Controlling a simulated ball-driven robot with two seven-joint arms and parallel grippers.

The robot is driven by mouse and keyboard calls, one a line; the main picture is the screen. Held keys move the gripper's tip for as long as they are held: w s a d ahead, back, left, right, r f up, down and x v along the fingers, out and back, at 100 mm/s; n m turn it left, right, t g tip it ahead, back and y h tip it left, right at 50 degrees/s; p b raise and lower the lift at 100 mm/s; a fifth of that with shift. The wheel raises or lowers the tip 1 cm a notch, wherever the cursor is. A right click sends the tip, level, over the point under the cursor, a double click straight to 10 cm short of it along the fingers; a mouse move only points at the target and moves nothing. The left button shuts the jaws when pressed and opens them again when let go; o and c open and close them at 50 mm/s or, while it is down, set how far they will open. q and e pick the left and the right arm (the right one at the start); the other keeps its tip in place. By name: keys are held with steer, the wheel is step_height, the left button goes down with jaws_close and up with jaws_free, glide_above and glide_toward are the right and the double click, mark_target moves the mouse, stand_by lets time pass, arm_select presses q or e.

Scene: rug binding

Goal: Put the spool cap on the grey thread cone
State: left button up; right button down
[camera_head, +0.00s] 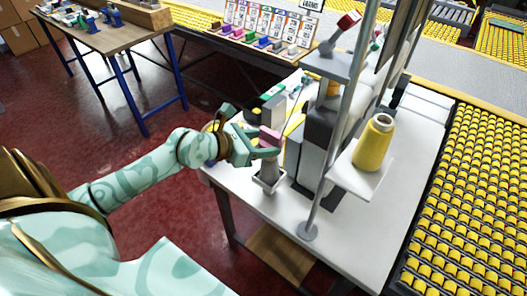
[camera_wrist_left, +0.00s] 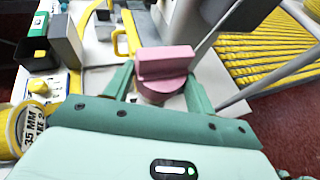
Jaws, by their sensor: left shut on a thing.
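My left gripper (camera_head: 268,146) is shut on a pink spool cap (camera_head: 271,135), with a finger on each side of it. In the left wrist view the cap (camera_wrist_left: 165,64) has a raised block-shaped grip over a rounded lower part, between the fingers (camera_wrist_left: 163,85). A small grey tapered form (camera_head: 269,172), which looks like the grey thread cone, stands on a small support right below the gripper. The fingers partly cover its top, and I cannot tell whether the cap touches it. My right gripper is not in view.
A yellow thread cone (camera_head: 374,143) stands on a white shelf (camera_head: 352,182) to the right. A metal pole (camera_head: 333,150) and a dark grey machine (camera_head: 317,140) rise close beside the gripper. The white table's (camera_head: 370,235) front right is clear.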

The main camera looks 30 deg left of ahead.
arm_select(q)
steer(key=shift+f, duration=1.3)
steer(key=shift+f+b, duration=0.45)
steer(key=shift+f, duration=0.15)
steer(key=o, duration=1)
steer(key=shift+r, duration=0.35)
steer(key=v, duration=0.4)
steer(key=p+v, duration=0.1)
steer(key=v, duration=0.3)
steer(key=p+v, duration=0.1)
steer(key=v, duration=0.3)
steer(key=shift+s+r, duration=0.1)
steer(key=shift+r, duration=0.3)
